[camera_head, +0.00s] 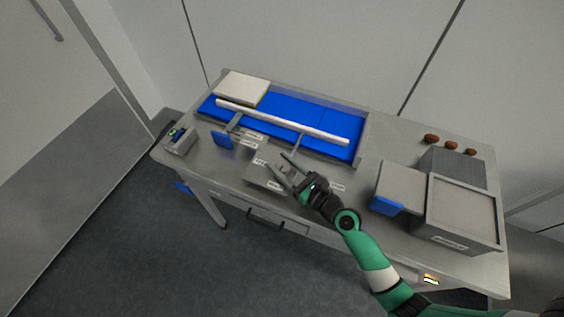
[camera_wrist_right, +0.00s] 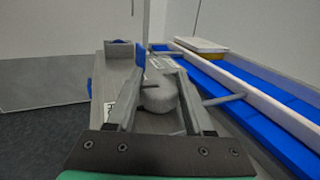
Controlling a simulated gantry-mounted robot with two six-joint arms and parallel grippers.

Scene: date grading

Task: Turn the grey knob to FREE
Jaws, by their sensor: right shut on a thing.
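The grey knob (camera_wrist_right: 158,98) is a round, thick piece that shows in the right wrist view between the two fingers of my right gripper (camera_wrist_right: 159,78). My right gripper is shut on it. In the head view, my right gripper (camera_head: 284,165) reaches over a grey box (camera_head: 256,175) at the front middle of the bench. The knob is hard to make out there. White labels (camera_head: 260,162) lie by the box, too small to read. My left gripper is not in view.
Behind is a blue belt (camera_head: 282,113) with a white bar (camera_head: 290,122) across it. A blue paddle (camera_head: 222,140) stands left. A small box with a green button (camera_head: 178,140) sits at the far left. Grey bins (camera_head: 465,243) and brown dates (camera_head: 432,138) are right.

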